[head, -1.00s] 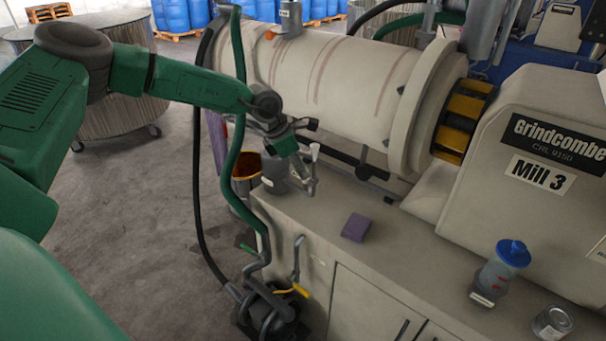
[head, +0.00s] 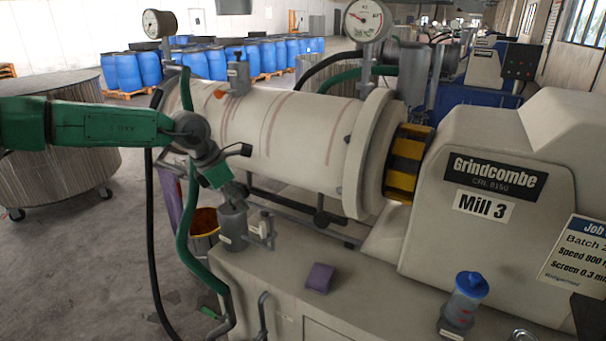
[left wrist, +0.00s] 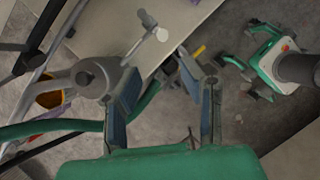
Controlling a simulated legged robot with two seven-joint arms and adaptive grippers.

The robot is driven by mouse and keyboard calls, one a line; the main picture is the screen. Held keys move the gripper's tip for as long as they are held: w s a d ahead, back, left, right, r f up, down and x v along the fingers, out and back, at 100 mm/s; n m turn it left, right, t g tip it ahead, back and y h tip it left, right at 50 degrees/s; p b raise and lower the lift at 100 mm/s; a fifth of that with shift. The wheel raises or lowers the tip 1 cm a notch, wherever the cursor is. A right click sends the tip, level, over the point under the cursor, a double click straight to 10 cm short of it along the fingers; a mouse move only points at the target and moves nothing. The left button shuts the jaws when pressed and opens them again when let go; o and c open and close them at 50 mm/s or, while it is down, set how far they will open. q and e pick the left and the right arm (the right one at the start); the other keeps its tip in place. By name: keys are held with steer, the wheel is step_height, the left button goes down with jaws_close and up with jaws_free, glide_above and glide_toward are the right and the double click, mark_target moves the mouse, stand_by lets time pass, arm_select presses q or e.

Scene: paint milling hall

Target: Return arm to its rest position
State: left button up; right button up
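My left arm (head: 110,125) comes in from the left in the head view, reaching towards the near end of the white mill barrel. Its left gripper (head: 237,190) points down, above and beside a grey cylindrical pot (head: 232,230) on the bench corner. In the left wrist view the two fingers of the left gripper (left wrist: 163,105) stand wide apart, with only floor and a hose visible between them. The pot (left wrist: 92,78) shows just left of the left finger; I cannot tell if they touch. My right gripper is in neither view.
A small tap (head: 263,232) stands beside the pot. A green hose (head: 186,230) hangs close to the arm. The bench holds a purple sponge (head: 319,278) and a blue-lidded bottle (head: 465,300). A bucket (head: 204,225) stands behind the bench corner. Open floor (head: 80,270) lies left.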

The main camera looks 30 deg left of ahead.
arm_select(q)
steer(key=s+d+f+m+y+b, duration=0.25)
steer(key=s+d+f+m, duration=0.2)
steer(key=f, duration=0.45)
steer(key=s+d+f+m+y+b, duration=0.1)
steer(key=s+d+f+m+b, duration=0.25)
steer(key=f+m, duration=0.4)
steer(key=s+d+f+m+y+b, duration=0.25)
steer(key=s+f, duration=0.25)
steer(key=f, duration=0.6)
arm_select(e)
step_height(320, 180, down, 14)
steer(key=b, duration=0.5)
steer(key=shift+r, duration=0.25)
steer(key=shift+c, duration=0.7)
arm_select(q)
steer(key=s+d+f+m+g+h, duration=0.1)
steer(key=s+f+m, duration=0.2)
steer(key=s, duration=0.4)
steer(key=s+d+f+m+g+h, duration=0.1)
steer(key=s+f+m, duration=0.2)
steer(key=s+m, duration=0.3)
steer(key=s+d+f+m+g+h, duration=0.1)
steer(key=s+m, duration=0.4)
steer(key=s, duration=0.5)
step_height(320, 180, down, 3)
steer(key=shift+d+r, duration=0.1)
steer(key=shift+d, duration=0.4)
